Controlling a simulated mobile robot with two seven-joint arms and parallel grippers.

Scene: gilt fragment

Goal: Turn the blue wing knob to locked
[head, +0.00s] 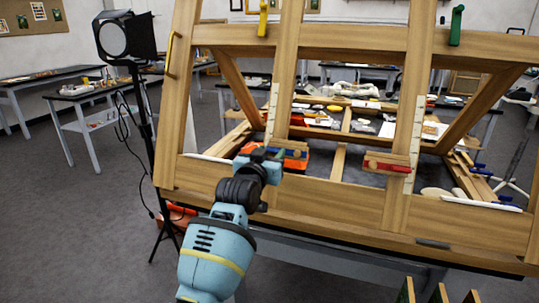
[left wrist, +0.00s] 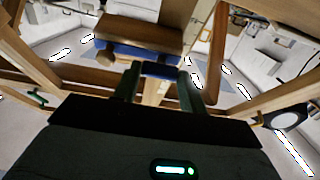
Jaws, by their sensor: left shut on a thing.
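The blue wing knob (left wrist: 159,69) shows between my left fingertips in the left wrist view, beside a wooden block with a blue underside. My left gripper (head: 272,156) is at the lower left of the wooden frame (head: 300,187) in the head view and covers most of the knob there. In the left wrist view my left gripper (left wrist: 160,77) has one finger on each side of the knob and is shut on it. The knob's exact angle is hard to tell. My right gripper is not in view.
A red wing knob (head: 387,166) sits on the frame's lower right post. A yellow knob (head: 263,18) and a green knob (head: 456,25) stand upright on the top rail. A black lamp (head: 126,38) on a stand is at the left. Tables with tools stand behind.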

